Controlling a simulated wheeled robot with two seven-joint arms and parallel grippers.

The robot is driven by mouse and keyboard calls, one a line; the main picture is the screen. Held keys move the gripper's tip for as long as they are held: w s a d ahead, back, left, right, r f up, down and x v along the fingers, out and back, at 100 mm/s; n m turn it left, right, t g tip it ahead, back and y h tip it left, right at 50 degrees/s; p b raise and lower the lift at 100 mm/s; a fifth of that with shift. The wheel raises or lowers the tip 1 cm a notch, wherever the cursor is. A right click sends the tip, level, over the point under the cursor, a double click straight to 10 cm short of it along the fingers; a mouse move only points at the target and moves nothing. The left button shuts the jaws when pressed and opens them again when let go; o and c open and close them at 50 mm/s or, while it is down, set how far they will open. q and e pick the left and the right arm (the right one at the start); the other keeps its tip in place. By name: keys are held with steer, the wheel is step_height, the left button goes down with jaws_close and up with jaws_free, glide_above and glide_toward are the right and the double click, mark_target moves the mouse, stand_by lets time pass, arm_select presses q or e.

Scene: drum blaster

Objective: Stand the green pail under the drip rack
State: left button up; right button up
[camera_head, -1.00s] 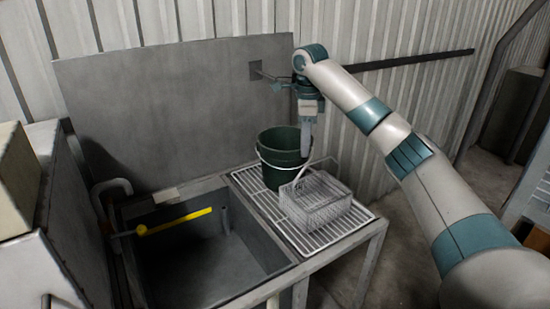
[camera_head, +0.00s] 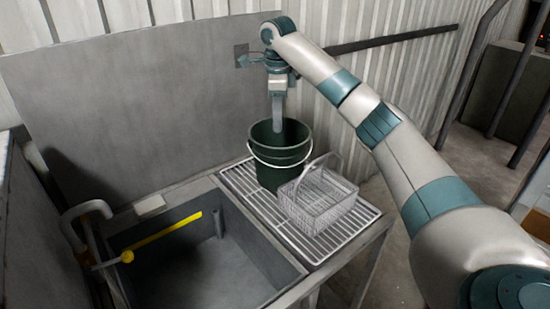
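The green pail (camera_head: 280,160) stands upright on a white wire rack (camera_head: 306,244) at the right side of the sink, its thin white handle hanging down in front. My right gripper (camera_head: 278,128) points straight down over the pail, with its fingertips at about the height of the pail's mouth. I cannot tell whether they touch the rim or whether the fingers are apart, as they show edge-on. The wire grid under the pail is the only rack I make out. My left gripper is out of view.
A wire basket (camera_head: 318,200) with a raised handle stands on the rack, close in front of the pail. The open sink basin (camera_head: 200,275) lies left, with a yellow-handled tool (camera_head: 165,235) across it. A grey panel (camera_head: 130,110) stands behind.

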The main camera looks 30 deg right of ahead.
mark_target(277, 162)
steer(key=shift+w, duration=0.1)
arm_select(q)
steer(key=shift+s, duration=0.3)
arm_select(e)
steer(key=shift+r, duration=0.1)
